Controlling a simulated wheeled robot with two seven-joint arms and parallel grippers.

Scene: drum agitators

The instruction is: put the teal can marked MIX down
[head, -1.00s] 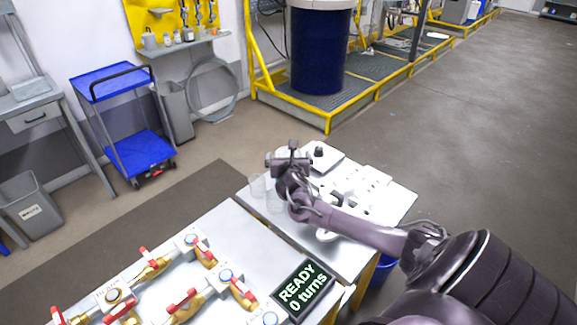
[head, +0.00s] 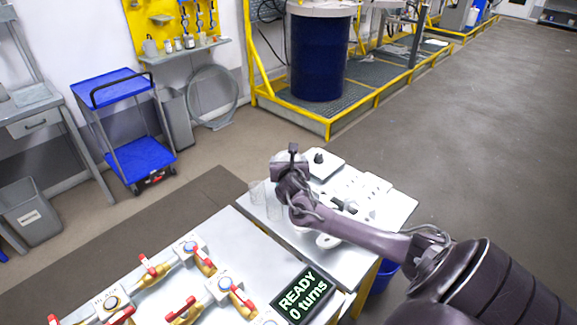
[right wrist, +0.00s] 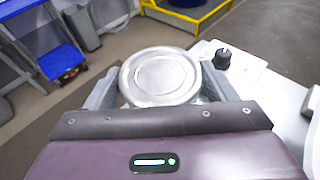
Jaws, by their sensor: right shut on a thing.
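My right gripper (head: 289,164) is over the far left part of the white side table (head: 398,212). In the right wrist view its two grey fingers (right wrist: 160,80) are shut on a can, whose round silver lid (right wrist: 160,66) faces the camera. The can's teal side and its MIX mark are hidden in that view. In the head view my gripper and wrist mostly cover the can. I cannot tell whether its base touches the table. My left gripper is not in view.
A bench with red-handled valves (head: 182,301) and a READY display (head: 301,294) is in front. A blue drum (head: 318,60) stands behind.

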